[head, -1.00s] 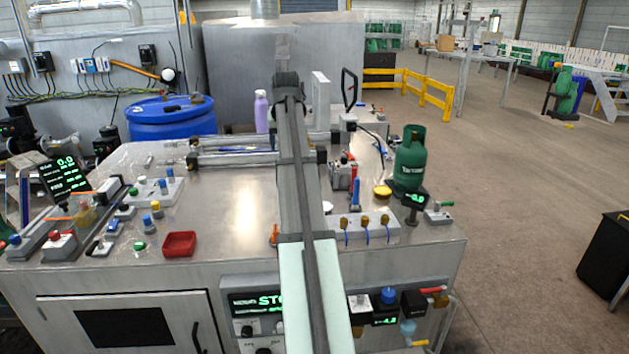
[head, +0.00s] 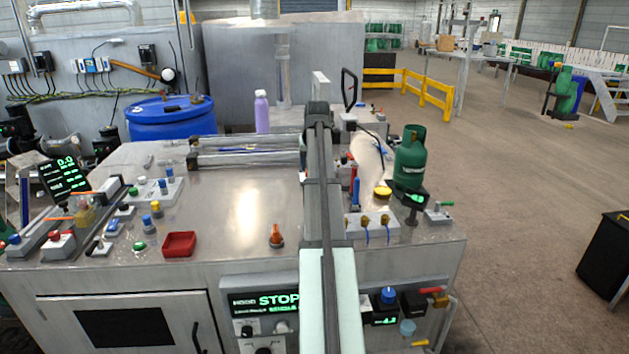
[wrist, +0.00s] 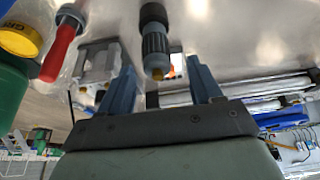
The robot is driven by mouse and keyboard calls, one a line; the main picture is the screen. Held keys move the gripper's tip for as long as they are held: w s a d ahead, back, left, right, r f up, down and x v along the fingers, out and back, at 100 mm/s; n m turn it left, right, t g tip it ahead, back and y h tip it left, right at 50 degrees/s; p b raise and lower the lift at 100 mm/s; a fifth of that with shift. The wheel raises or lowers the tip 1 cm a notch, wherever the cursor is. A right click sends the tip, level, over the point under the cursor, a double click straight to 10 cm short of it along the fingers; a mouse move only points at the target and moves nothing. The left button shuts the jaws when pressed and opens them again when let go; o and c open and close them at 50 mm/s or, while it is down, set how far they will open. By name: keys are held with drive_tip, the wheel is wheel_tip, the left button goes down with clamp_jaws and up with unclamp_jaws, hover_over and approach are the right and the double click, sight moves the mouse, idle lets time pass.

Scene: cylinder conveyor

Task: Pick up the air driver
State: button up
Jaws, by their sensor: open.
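In the wrist view, an upright-looking tool with a black top, ribbed dark collar, grey-blue body and small orange-yellow tip (wrist: 155,42) hangs into the gap between my fingers; it appears to be the air driver, though I cannot be sure. My gripper (wrist: 160,78) is open, one finger on each side of the tool's lower end, with no contact visible. In the head view my own arm covers the gripper and this tool. A blue-handled upright piece (head: 356,188) shows just right of my arm there.
A red-handled piece (wrist: 62,50), a yellow cap (wrist: 20,40) and a green cylinder (wrist: 10,95) are left in the wrist view. In the head view the green cylinder (head: 410,160) stands right of my arm. An orange knob (head: 276,236) and red tray (head: 179,244) are left; the bench middle is bare.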

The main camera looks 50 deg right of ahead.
drive_tip(key=shift+s+x, duration=0.15)
drive_tip(key=shift+x, duration=1.35)
drive_tip(key=shift+s+x, duration=0.1)
drive_tip(key=shift+x, duration=1.35)
drive_tip(key=shift+c, duration=0.5)
drive_tip(key=c, duration=1.1)
